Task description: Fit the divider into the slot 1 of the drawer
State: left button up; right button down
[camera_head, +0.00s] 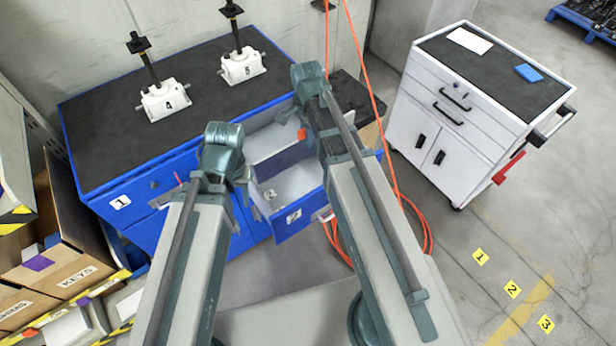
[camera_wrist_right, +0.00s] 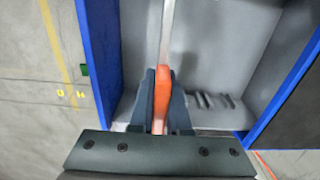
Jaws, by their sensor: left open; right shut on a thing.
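The open drawer (camera_head: 300,222) of the blue cabinet has blue walls and a pale grey inside. The divider (camera_wrist_right: 167,35) is a thin pale plate with an orange grip tab (camera_wrist_right: 162,92). My right gripper (camera_wrist_right: 161,100) is shut on the orange tab, and the plate shows over the drawer's inside. The orange tab also shows in the head view (camera_head: 302,134). Short dark ribs (camera_wrist_right: 210,100) line the drawer bottom right of the tab; I cannot tell whether the plate sits in a slot. My left gripper (camera_head: 250,195) is open near the drawer's left side, partly hidden by its arm.
Two white screw jacks, marked 4 (camera_head: 163,100) and 5 (camera_head: 242,67), stand on the black cabinet top (camera_head: 105,130). A white tool cart (camera_head: 455,130) stands at right. Orange cables (camera_head: 378,110) hang right of my right arm. Boxes (camera_head: 60,255) are at left.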

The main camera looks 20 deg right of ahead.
aim_at(307, 157)
notch_tip(307, 157, down, 16)
jog(key=b, duration=1.5)
jog(key=shift+f, duration=0.15)
jog(key=shift+f+b, duration=0.25)
jog(key=shift+b, duration=0.1)
jog(key=c, duration=0.9)
grip_release()
jog(key=shift+r, duration=0.1)
jog(key=shift+r, duration=0.15)
notch_tip(307, 157, up, 12)
jog(key=p, duration=1.2)
jog(key=shift+p, duration=0.3)
